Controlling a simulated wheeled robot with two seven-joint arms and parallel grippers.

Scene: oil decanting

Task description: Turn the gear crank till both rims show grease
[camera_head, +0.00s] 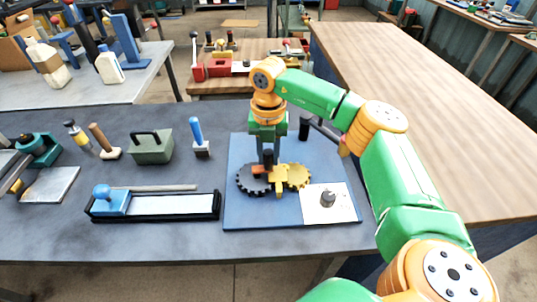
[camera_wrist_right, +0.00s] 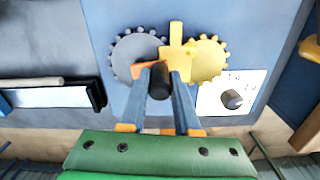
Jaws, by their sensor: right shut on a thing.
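A dark grey gear (camera_head: 247,186) and a yellow gear (camera_head: 299,177) sit side by side on a blue board; the wrist view shows the dark gear (camera_wrist_right: 127,55) and yellow gear (camera_wrist_right: 213,60) too. An orange crank arm (camera_wrist_right: 146,68) lies over the dark gear's right side and carries a black crank handle (camera_wrist_right: 160,84). My right gripper (camera_wrist_right: 160,80) has its fingers on either side of this handle and is shut on it. In the head view my right gripper (camera_head: 268,158) reaches down from above. Grease cannot be made out on either rim. My left gripper is out of view.
A yellow upright part (camera_wrist_right: 176,38) stands between the gears. A white card (camera_head: 342,207) with a dark knob (camera_head: 328,198) lies right of them. A black post (camera_head: 304,128) stands behind. A blue-handled tool in a black tray (camera_head: 180,217) lies left of the board (camera_head: 240,218).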

